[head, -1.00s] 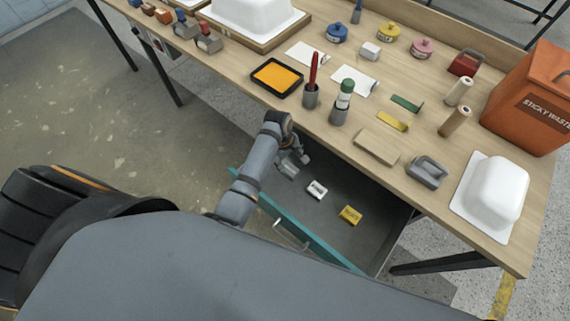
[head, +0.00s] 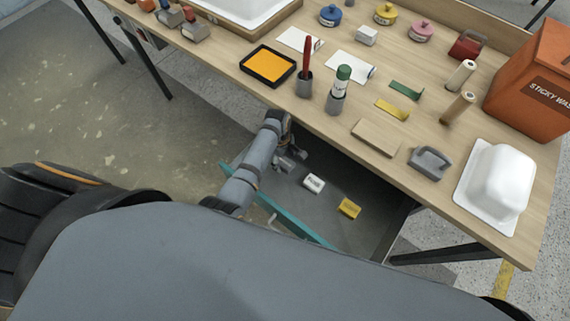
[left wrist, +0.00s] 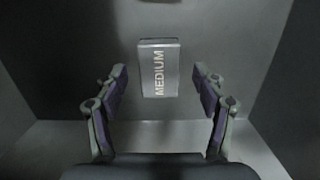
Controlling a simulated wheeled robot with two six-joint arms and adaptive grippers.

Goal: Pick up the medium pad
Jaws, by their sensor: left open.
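The medium pad (left wrist: 160,68) is a grey block with "MEDIUM" printed on it, lying on the dark drawer floor in the left wrist view. My left gripper (left wrist: 160,75) is open, with one finger on each side of the pad and gaps to both. I cannot tell the height left between the fingertips and the pad. In the head view the left gripper (head: 293,160) reaches down into the open drawer (head: 330,222) under the table; the medium pad cannot be made out clearly there. My right gripper is not in view.
A white pad (head: 313,182) and a yellow pad (head: 349,208) lie in the drawer right of the gripper. The teal drawer front (head: 290,221) and the table edge above bound the space. The table (head: 300,125) holds cups, a tray, a white shell (head: 497,185) and an orange bin (head: 535,85).

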